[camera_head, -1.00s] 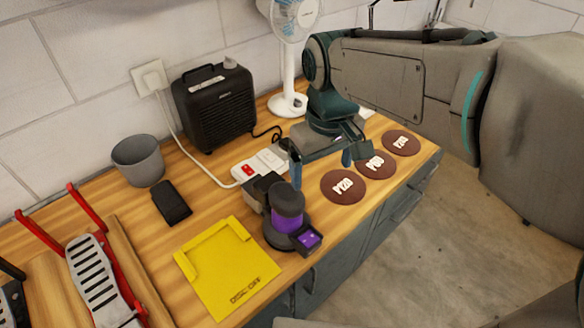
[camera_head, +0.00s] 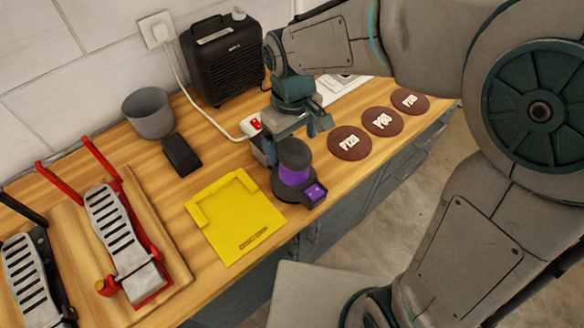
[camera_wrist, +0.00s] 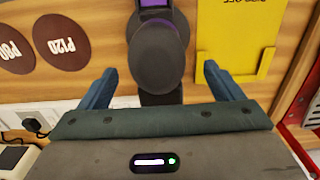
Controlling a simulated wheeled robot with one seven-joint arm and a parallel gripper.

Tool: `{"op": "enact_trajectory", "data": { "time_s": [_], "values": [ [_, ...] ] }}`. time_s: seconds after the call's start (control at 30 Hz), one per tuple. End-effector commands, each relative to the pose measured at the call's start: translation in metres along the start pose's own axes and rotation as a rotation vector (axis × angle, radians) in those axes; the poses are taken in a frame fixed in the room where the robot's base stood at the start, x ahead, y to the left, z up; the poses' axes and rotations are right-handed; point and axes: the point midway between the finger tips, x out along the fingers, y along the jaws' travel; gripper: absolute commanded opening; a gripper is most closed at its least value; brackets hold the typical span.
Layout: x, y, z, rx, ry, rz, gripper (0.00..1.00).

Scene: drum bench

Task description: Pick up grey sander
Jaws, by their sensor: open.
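The sander (camera_head: 294,172) stands upright on the bench near the front edge, dark grey with a purple band and a small purple panel at its foot. In the wrist view the sander (camera_wrist: 158,50) shows from above, its round dark top filling the upper middle. My gripper (camera_head: 290,139) is open, behind and above the sander in the head view. In the wrist view my gripper (camera_wrist: 160,72) has one finger on each side of the sander's line, with a gap to both. The sander's back is partly hidden in the head view.
A yellow tray (camera_head: 234,222) lies left of the sander. Brown discs (camera_head: 349,143) lie to the right. A power strip (camera_head: 250,125), a black phone-like block (camera_head: 181,154), a grey cup (camera_head: 149,112) and a black heater-like box (camera_head: 222,62) stand behind. Slotted pedals (camera_head: 118,232) are at left.

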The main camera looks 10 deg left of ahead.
Motion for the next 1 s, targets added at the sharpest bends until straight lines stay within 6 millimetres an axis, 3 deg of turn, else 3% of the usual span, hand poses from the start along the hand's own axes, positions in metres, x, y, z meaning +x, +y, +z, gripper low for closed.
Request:
{"op": "enact_trajectory", "data": {
  "time_s": [0.3,0.57,0.77,1.0],
  "values": [
    [0.039,0.003,-0.004,0.0,-0.004,-0.001,0.87],
    [0.041,0.003,-0.004,0.0,-0.001,0.0,0.87],
    [0.041,0.003,-0.004,0.0,-0.001,0.0,0.31],
    [0.039,0.003,-0.005,0.0,0.004,0.001,0.3]
  ]
}}
